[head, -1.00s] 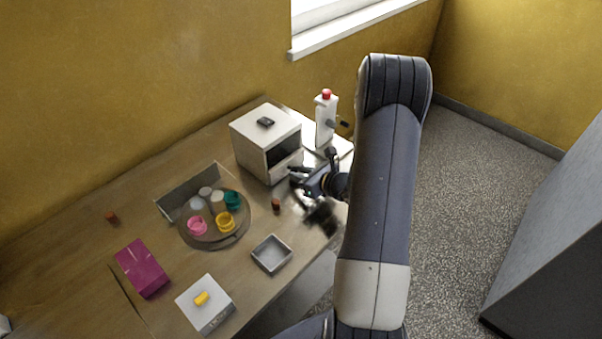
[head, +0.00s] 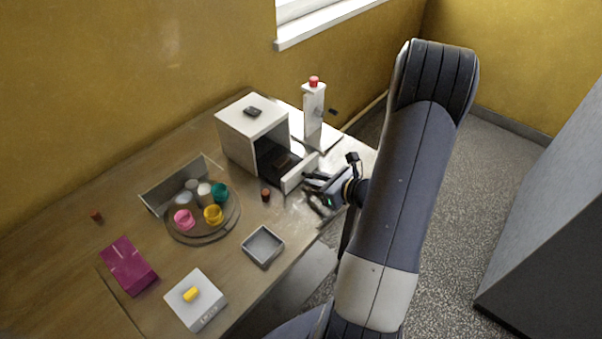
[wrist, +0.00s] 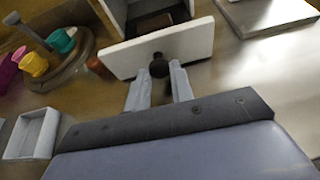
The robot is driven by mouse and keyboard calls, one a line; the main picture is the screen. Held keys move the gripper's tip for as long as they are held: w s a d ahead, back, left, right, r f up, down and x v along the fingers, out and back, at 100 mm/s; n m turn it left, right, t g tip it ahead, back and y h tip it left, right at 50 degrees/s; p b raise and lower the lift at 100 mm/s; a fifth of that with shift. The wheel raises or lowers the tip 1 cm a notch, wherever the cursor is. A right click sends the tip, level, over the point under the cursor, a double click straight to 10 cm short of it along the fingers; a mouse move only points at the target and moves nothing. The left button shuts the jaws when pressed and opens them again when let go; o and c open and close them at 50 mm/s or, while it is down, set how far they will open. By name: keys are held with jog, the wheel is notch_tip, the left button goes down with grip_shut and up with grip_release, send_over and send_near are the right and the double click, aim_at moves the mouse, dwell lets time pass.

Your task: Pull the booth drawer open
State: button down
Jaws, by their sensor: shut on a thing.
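The booth (head: 252,128) is a white box with a dark inside, standing near the back of the table. Its drawer (head: 299,172) is pulled out toward my gripper, and its white front panel (wrist: 160,48) crosses the upper middle of the wrist view. A dark round knob (wrist: 158,68) sits on that panel. My gripper (head: 314,182) is at the drawer front; in the wrist view its two pale fingers (wrist: 159,76) are shut on the knob, one on each side. Something dark brown (wrist: 155,22) lies in the drawer behind the panel.
A white stand with a red top (head: 313,105) is behind the booth's right side. A round turntable with coloured cups (head: 203,232), a small brown cylinder (head: 265,195), a grey tray (head: 263,247) and a white box with a yellow knob (head: 195,300) are on the table.

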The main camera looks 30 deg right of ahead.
jog(key=s, duration=0.1)
jog(key=s+d, duration=0.1)
jog(key=s, duration=0.1)
jog(key=shift+s+d, duration=0.25)
jog(key=shift+s, duration=0.15)
jog(key=c, duration=1.2)
grip_release()
jog(key=shift+c, duration=0.2)
jog(key=b+v, duration=0.1)
jog(key=v, duration=0.9)
jog(key=shift+s+d+r, duration=0.15)
jog(key=shift+s+d, duration=0.05)
jog(key=shift+s, duration=0.1)
jog(key=shift+w, duration=0.1)
jog(key=shift+p+x, duration=0.35)
jog(key=shift+x, duration=5.15)
